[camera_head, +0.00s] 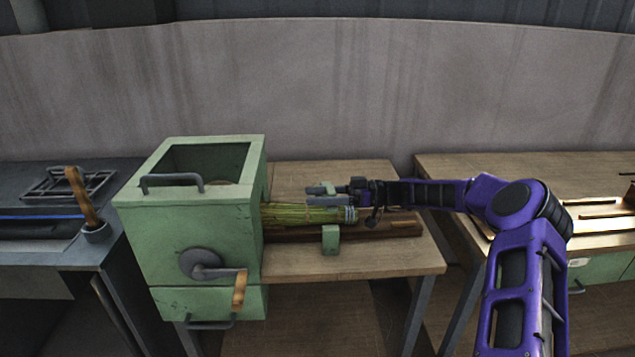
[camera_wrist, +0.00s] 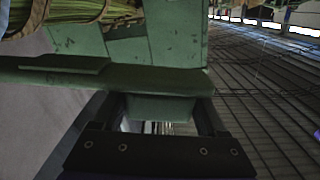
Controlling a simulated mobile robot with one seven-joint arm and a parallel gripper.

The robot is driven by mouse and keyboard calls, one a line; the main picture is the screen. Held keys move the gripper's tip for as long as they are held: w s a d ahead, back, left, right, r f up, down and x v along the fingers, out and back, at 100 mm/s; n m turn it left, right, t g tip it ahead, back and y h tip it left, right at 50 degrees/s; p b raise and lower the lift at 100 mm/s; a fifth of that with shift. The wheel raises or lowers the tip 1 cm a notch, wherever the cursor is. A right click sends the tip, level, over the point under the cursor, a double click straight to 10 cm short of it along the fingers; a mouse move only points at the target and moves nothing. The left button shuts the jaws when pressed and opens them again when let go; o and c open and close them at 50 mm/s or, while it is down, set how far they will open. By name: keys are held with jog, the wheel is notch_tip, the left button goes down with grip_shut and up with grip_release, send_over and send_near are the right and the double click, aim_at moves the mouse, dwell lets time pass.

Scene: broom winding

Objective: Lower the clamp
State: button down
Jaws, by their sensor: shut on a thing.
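The bundle of green broom straw (camera_head: 298,214) lies sideways on a wooden block, its left end at the green machine (camera_head: 205,215). A green metal clamp (camera_head: 330,238) stands around the bundle; its lower bracket shows in front. My gripper (camera_head: 325,196) is above the bundle, reaching in from the right, and hides the clamp's upper part. In the wrist view, my gripper (camera_wrist: 163,112) is shut on a green tab of the clamp (camera_wrist: 128,80), and the bound straw (camera_wrist: 60,14) shows at the upper left. Whether the clamp touches the straw cannot be told.
The machine's front crank (camera_head: 215,271) sticks out at the left. The wooden table (camera_head: 350,262) is bare in front of the block. A second bench (camera_head: 450,170) stands at the right, and a dark bench with a wooden-handled tool (camera_head: 84,200) at the left.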

jog(key=shift+s+f+n, duration=0.3)
jog(key=shift+f+n, duration=0.3)
jog(key=shift+f, duration=0.25)
grip_release()
jog(key=d, duration=1.7)
jog(key=shift+d, duration=0.2)
